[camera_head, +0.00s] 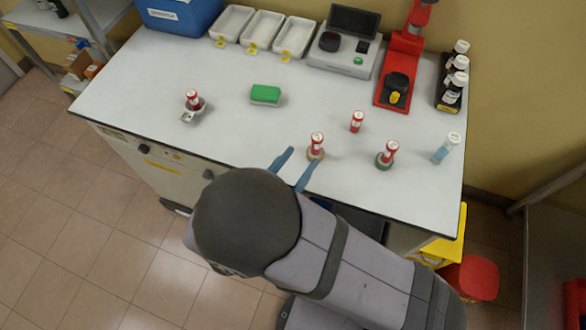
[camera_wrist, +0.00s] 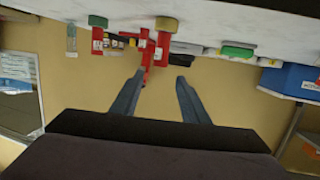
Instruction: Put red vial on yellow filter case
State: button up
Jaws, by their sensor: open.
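My gripper (camera_head: 302,157) is open and empty at the table's front edge, its blue fingers spread. In the wrist view my gripper (camera_wrist: 160,75) shows the same gap. A red vial with a white label (camera_head: 317,140) stands upright on a small yellowish-tan round case (camera_head: 315,156), just beyond the fingertips. The wrist view shows this yellowish case (camera_wrist: 166,24) upside down. A second red vial (camera_head: 357,122) stands directly on the table behind and to the right. A third red vial (camera_head: 391,149) stands on a green round case (camera_head: 383,163).
A pale blue vial (camera_head: 446,148) stands near the right edge. A green block (camera_head: 265,94) lies mid-table. White trays (camera_head: 293,38), a scale (camera_head: 344,50), a red microscope-like device (camera_head: 401,65) and dark bottles (camera_head: 454,85) line the back. The table's left front is clear.

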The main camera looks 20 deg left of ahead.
jog(key=shift+v, duration=0.9)
